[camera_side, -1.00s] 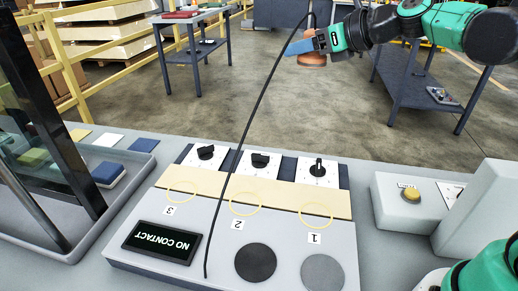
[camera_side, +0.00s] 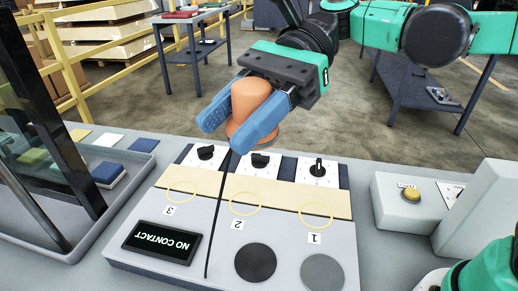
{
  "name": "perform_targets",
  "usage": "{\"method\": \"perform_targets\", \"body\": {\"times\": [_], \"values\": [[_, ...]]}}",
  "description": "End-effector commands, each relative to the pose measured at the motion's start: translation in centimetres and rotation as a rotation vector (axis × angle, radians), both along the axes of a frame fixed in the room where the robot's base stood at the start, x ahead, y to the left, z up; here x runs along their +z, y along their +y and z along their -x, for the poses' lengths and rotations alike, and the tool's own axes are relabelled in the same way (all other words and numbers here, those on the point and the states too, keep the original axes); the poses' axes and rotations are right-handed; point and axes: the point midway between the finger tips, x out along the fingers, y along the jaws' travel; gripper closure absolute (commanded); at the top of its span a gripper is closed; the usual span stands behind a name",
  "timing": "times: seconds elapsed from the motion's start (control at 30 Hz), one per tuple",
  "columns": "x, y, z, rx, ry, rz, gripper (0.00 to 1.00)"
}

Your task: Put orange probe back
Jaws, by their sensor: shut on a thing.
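The orange probe (camera_side: 250,105) is held between the blue fingers of my gripper (camera_side: 238,118), in the air above the back of the grey panel (camera_side: 150,215). A black cable (camera_side: 213,222) runs from below the probe down to the panel's front, beside the display (camera_side: 163,241), which reads "NO CONTACT". The panel has three yellow rings labelled 3 (camera_side: 182,190), 2 (camera_side: 246,203) and 1 (camera_side: 316,214). Two discs lie at its front, a dark one (camera_side: 255,262) and a grey one (camera_side: 322,272). The probe's lower end is partly hidden by a finger.
Three black knobs on white plates, one of them at the right (camera_side: 317,169), stand along the panel's back. A box with a yellow button (camera_side: 412,191) is at the right. A grey tray (camera_side: 130,190) with coloured blocks and a dark-framed glass screen (camera_side: 55,130) are at the left.

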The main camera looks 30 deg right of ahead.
Motion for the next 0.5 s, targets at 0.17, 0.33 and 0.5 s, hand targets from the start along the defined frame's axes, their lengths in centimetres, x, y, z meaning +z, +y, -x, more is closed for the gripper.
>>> {"method": "perform_targets", "body": {"times": [0.17,0.33,0.5], "values": [[-2.9,0.1,0.3,0.022,0.001,0.0,1.0],[-6.7,0.1,0.2,0.019,0.0,0.001,1.0],[-10.2,0.1,0.2,0.018,0.001,0.001,1.0]]}}
